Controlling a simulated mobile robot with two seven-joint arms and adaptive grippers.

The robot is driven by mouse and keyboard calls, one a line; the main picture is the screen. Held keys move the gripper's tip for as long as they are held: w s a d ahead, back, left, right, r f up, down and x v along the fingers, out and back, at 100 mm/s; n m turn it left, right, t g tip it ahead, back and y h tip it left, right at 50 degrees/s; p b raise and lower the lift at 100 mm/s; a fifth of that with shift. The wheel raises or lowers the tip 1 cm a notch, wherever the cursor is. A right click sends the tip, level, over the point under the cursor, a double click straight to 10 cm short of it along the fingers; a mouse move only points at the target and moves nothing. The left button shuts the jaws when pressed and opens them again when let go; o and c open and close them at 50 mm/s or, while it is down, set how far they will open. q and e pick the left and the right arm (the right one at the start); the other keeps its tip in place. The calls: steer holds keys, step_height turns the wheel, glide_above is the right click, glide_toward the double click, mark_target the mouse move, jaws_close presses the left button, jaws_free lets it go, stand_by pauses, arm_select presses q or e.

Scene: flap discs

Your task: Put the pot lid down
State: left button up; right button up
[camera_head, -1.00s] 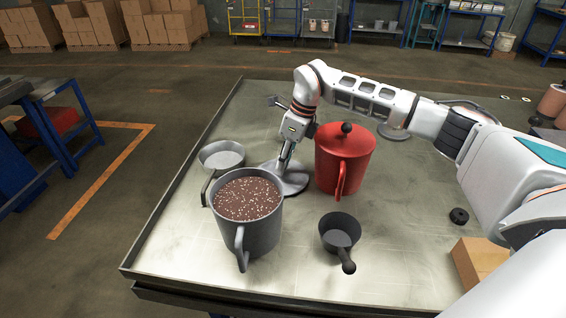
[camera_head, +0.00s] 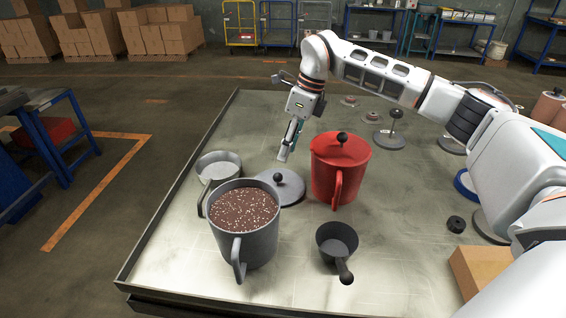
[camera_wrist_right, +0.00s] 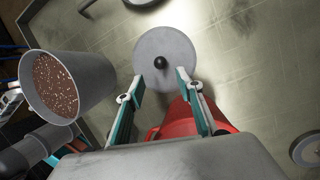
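The grey pot lid (camera_head: 290,190) with a black knob lies on the table behind the grey pot (camera_head: 247,250), left of the red lidded pot (camera_head: 338,180). The grey pot is open and full of brown, speckled contents. My right gripper (camera_head: 285,157) is above the lid, clear of its knob. In the right wrist view the fingers (camera_wrist_right: 158,82) are spread and empty, with the lid (camera_wrist_right: 166,45) just beyond the tips. The red pot (camera_wrist_right: 190,120) shows partly below the right finger.
A light grey pan (camera_head: 219,166) stands left of the lid, and a dark ladle-like pan (camera_head: 337,243) stands in front of the red pot. A black ring (camera_head: 456,224) and a cardboard box (camera_head: 478,268) are at the right. The table's back left is clear.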

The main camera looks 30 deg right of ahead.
steer(key=shift+v, duration=1.55)
